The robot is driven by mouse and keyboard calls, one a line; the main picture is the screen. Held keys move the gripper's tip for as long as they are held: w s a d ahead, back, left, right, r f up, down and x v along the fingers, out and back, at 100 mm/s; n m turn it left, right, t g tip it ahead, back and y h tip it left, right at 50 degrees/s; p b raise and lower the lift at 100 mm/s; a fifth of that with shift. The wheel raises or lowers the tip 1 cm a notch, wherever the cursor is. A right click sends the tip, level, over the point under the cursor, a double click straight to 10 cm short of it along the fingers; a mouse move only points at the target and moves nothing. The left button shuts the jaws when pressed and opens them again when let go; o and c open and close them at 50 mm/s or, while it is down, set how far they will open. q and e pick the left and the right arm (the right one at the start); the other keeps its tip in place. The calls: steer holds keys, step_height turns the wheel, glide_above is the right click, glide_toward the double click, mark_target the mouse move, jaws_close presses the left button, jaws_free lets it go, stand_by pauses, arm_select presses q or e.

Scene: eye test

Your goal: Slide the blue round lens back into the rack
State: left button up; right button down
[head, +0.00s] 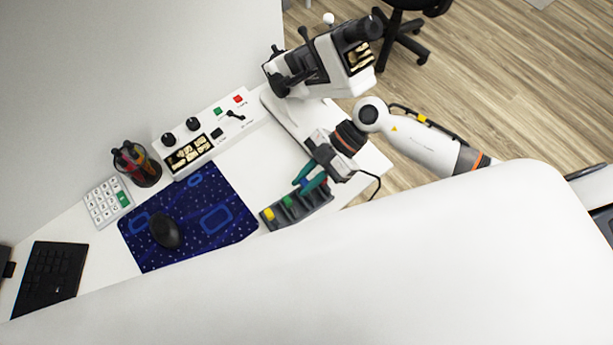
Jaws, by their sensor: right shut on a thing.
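The rack (310,210) is a dark grey slotted holder near the front edge of the white desk. A yellow piece (268,214) and a green piece (288,201) stand in its slots. My right gripper (304,186) has teal fingers and is at the rack's far side, pointing down toward it. It is shut on a small blue piece, the blue round lens (304,183), which is mostly hidden by the fingers. I cannot tell whether the lens is inside a slot or just above it. A bit of red shows beside the fingers. My left gripper is not in view.
A white microscope-like device (322,62) stands behind my right gripper. A control panel (203,137), pen cup (137,163), calculator (107,202), blue mat (205,190) with black mouse (164,231) and keyboard (50,272) lie leftward. Desk between mat and rack is clear.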

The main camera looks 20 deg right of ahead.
steer(key=shift+f, duration=0.55)
steer(key=shift+p, duration=0.35)
stand_by(0.7)
steer(key=shift+f, duration=0.7)
stand_by(0.5)
stand_by(0.9)
steer(key=shift+f, duration=0.65)
stand_by(0.4)
steer(key=c, duration=1.2)
jaws_free()
